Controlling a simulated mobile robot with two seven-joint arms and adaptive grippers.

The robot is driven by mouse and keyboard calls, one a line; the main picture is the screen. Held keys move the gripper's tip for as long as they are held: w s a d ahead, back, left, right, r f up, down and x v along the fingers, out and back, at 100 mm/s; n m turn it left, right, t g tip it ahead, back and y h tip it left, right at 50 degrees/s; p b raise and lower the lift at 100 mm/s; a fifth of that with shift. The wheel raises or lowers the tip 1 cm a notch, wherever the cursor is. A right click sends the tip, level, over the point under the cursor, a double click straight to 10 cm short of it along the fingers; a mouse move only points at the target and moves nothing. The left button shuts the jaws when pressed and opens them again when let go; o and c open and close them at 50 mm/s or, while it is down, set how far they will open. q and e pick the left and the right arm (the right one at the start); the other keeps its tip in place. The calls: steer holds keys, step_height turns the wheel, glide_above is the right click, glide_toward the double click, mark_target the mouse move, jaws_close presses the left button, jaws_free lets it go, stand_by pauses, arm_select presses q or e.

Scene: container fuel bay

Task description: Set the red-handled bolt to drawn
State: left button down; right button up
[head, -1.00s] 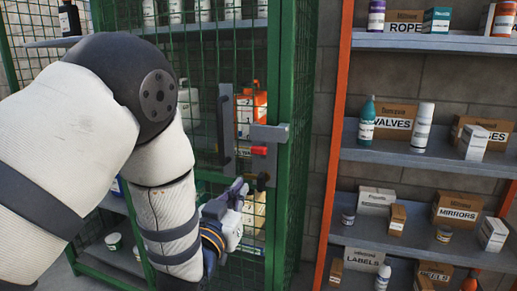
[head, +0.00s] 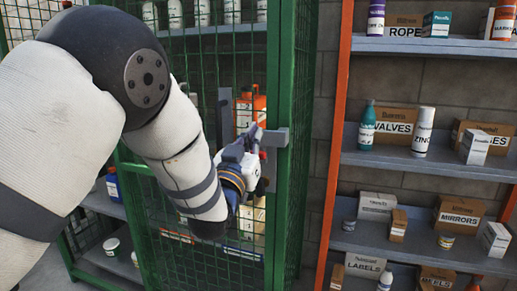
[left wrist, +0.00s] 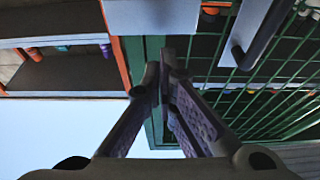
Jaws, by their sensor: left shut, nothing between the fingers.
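The green mesh door (head: 281,200) carries a grey bolt block (head: 275,138) at its right edge. The block also appears as a pale grey plate at the top of the left wrist view (left wrist: 150,16). My right gripper is not in view.
A dark vertical door handle (head: 224,125) stands just left of the bolt and shows in the left wrist view (left wrist: 262,35). Bottles and boxes stand behind the mesh. An orange-framed shelf (head: 335,130) with boxes and bottles is at the right.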

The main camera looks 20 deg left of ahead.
mark_target(261, 151)
arm_select(q)
steer(key=w+f, duration=0.2)
steer(key=shift+w+d, duration=0.1)
steer(key=shift+w, duration=0.2)
steer(key=shift+s+f, duration=0.1)
steer(key=shift+f, duration=0.5)
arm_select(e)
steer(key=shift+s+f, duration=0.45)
arm_select(q)
step_height(261, 151, down, 4)
steer(key=shift+r+b, duration=0.1)
steer(key=shift+b, duration=0.5)
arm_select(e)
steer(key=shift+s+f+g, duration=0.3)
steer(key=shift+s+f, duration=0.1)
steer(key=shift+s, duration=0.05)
